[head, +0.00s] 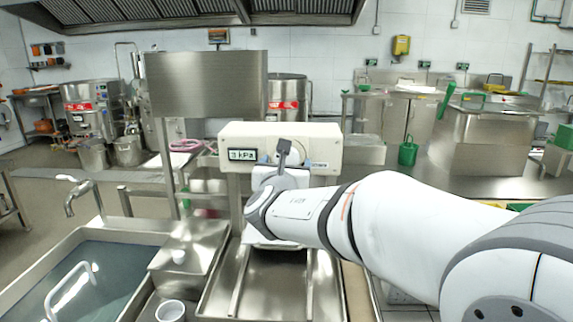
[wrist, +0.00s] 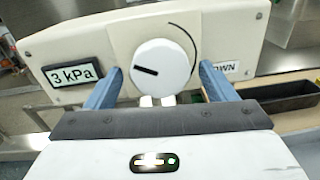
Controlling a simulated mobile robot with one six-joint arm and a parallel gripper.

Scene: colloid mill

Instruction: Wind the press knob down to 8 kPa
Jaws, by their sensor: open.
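The press is a cream box (head: 322,136) on a stand, and its display (head: 242,154) reads 3 kPa. In the wrist view the display (wrist: 72,75) also reads 3 kPa. The white round press knob (wrist: 162,66) has a black pointer mark aimed left and slightly up. A black arc is printed at its upper right, and a partly covered label ending in "OWN" (wrist: 247,67) is at the right. My gripper (wrist: 160,80) is open, its blue fingers on either side of the knob with gaps visible.
Below the press is a steel tray (head: 275,285). A sink (head: 75,275) with a tap is at the left, and a white cup (head: 170,311) stands near the front. A steel panel (head: 206,84) rises behind. A dark bin (wrist: 292,96) lies right of the press.

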